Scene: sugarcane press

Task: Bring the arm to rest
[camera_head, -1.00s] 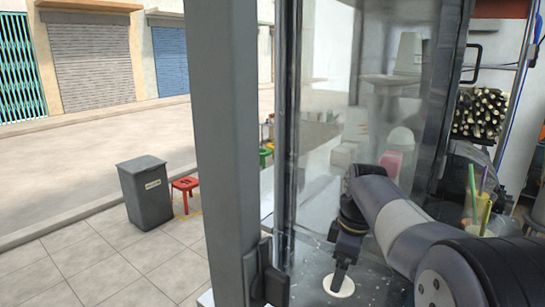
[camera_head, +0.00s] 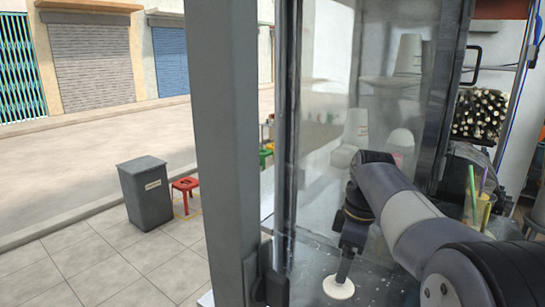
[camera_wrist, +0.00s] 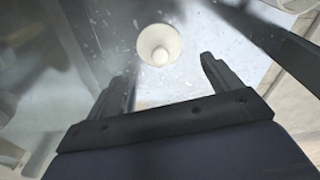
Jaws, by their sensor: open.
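My gripper (camera_head: 347,258) points down over the metal counter behind the glass panel. In the wrist view its two fingers (camera_wrist: 168,78) stand wide apart with nothing between them. A white round object (camera_head: 338,288) with a raised middle is on the counter just below the gripper. In the wrist view this white object (camera_wrist: 159,45) lies beyond the fingertips, apart from them. My arm is bent, with its elbow raised in front of the glass.
A grey post (camera_head: 222,150) and a glass panel (camera_head: 325,130) stand close to my arm. Stacked white cups (camera_head: 408,55) show at the back. A glass with coloured straws (camera_head: 478,205) and bundled cane (camera_head: 480,113) are at right. A grey bin (camera_head: 147,195) and red stool (camera_head: 186,188) stand on the pavement.

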